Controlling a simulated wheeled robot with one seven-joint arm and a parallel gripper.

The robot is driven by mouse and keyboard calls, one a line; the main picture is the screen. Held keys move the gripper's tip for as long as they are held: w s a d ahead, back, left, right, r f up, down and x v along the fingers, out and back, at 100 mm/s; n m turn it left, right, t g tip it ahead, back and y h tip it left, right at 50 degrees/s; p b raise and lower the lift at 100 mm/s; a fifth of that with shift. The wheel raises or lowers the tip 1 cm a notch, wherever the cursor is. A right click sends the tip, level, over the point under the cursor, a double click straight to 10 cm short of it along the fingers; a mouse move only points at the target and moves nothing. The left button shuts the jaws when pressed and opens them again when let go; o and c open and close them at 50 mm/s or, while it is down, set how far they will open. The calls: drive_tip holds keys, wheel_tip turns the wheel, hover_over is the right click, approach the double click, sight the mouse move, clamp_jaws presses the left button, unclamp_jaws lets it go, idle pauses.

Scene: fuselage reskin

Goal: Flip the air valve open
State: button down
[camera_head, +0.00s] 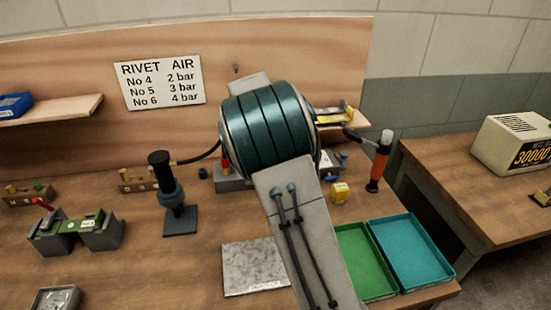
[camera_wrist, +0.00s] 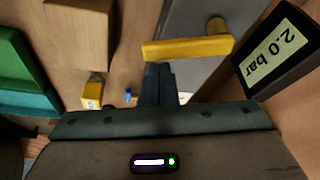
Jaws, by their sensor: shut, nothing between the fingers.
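In the wrist view a yellow lever (camera_wrist: 188,48), which looks like the air valve's handle, lies crosswise on a round yellow pivot (camera_wrist: 215,27) over a grey body (camera_wrist: 183,18). My gripper (camera_wrist: 158,72) is shut and empty. Its fingertips are just below the lever in the picture, near its left half; I cannot tell whether they touch it. A black gauge (camera_wrist: 283,50) beside the lever reads 2.0 bar, upside down.
A small yellow box (camera_head: 340,192) stands right of my arm, near green (camera_head: 364,290) and teal (camera_head: 447,270) trays. An orange-handled tool (camera_head: 379,160) stands behind them. A black post tool (camera_head: 172,190) and a grey plate (camera_head: 243,285) are to the left. A sign hangs on the backboard.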

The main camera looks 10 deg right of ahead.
drive_tip(key=p+v, duration=0.6)
drive_tip(key=v, duration=0.4)
